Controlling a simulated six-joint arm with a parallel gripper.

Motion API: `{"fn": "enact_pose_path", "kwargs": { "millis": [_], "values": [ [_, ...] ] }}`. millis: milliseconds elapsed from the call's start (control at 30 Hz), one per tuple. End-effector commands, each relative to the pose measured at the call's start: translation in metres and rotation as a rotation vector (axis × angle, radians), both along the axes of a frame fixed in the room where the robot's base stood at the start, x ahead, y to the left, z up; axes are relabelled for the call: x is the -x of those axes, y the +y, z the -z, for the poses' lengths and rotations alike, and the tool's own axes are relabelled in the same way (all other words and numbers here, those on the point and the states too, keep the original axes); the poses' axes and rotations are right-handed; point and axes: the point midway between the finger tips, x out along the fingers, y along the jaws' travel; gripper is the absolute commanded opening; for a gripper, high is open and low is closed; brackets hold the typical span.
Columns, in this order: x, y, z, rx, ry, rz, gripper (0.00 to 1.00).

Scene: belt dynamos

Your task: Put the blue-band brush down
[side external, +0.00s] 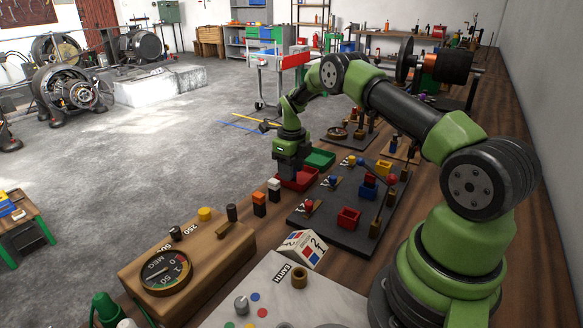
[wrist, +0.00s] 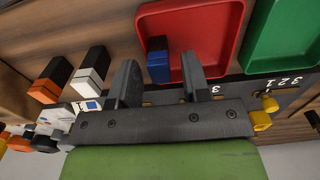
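The blue-band brush (wrist: 158,68), a small dark block with a blue part, shows between my fingers in the wrist view. It stands at the near left corner of the red tray (wrist: 215,45); I cannot tell whether it touches the tray floor. My gripper (wrist: 158,82) is open, with a gap between each finger and the brush. In the side view my gripper (side external: 292,172) is low over the red tray (side external: 301,182), and the brush is hidden there.
A green tray (side external: 320,158) adjoins the red one. An orange-and-black brush (side external: 259,204) and a white-and-black brush (side external: 273,190) stand just left of my gripper. A dark board (side external: 335,220) with small red and blue bins lies to the right. A wooden meter box (side external: 185,260) is in front.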

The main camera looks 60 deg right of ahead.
Motion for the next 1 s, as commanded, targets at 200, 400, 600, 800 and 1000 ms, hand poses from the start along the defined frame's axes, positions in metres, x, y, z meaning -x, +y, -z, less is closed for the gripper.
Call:
{"fn": "enact_pose_path", "kwargs": {
  "millis": [200,400,600,800,1000],
  "values": [
    [0.0,0.0,-0.003,0.001,-0.001,0.0,0.43],
    [-0.001,0.0,-0.032,0.002,-0.004,0.0,0.43],
    [-0.001,-0.001,-0.077,0.003,-0.005,0.0,0.43],
    [0.0,-0.001,-0.111,0.002,-0.003,0.0,0.43],
    [0.0,0.005,-0.133,0.003,-0.014,-0.054,0.43]
  ]
}}
